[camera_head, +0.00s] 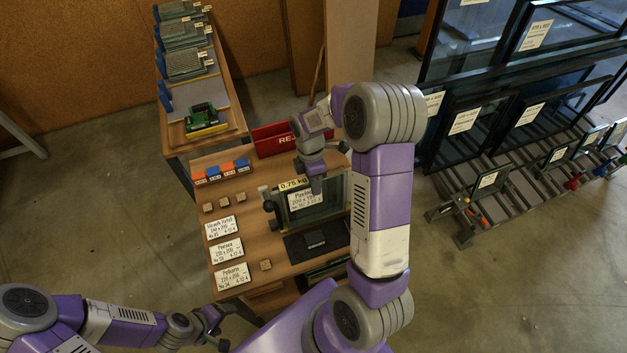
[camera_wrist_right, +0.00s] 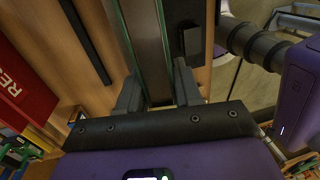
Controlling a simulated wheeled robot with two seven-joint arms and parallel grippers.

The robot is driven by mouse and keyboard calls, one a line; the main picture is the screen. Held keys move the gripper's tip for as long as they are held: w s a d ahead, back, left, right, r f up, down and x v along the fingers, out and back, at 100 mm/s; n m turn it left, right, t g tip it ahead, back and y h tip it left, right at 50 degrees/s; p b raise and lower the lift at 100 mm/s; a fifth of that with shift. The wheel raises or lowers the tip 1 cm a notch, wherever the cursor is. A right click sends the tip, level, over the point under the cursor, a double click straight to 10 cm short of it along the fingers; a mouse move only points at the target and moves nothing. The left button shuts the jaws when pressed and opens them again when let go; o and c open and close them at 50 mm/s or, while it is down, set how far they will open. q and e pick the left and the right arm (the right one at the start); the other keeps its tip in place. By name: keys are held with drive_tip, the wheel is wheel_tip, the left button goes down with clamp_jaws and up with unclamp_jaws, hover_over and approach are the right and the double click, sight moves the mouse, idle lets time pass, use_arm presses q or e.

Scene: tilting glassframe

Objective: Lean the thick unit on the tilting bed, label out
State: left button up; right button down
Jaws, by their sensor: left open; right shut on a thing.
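The glass unit (camera_head: 301,212) stands nearly upright on the wooden bench, its white label (camera_head: 306,198) facing the head camera. My right gripper (camera_head: 314,183) is shut on its top edge. In the right wrist view, the fingers (camera_wrist_right: 157,92) sit either side of the green-edged unit (camera_wrist_right: 146,40), which looks thick. A dark flat plate (camera_head: 318,240) lies in front of it; I cannot tell for sure whether this is part of the tilting bed, or whether the unit rests on it. My left gripper (camera_head: 213,328) is open and empty, low at the left, away from the unit.
Three label cards (camera_head: 226,250), small wooden blocks (camera_head: 224,203) and orange and blue blocks (camera_head: 221,171) lie on the bench's left. A red bin (camera_head: 272,139) stands behind. Glass racks (camera_head: 500,170) fill the right.

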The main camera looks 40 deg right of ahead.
drive_tip(key=c, duration=0.7)
unclamp_jaws()
drive_tip(key=r, duration=0.2)
drive_tip(key=w+r, duration=0.1)
drive_tip(key=r, duration=0.4)
drive_tip(key=shift+w+d+r, duration=0.15)
drive_tip(key=shift+d+r, duration=0.05)
drive_tip(key=shift+r, duration=0.05)
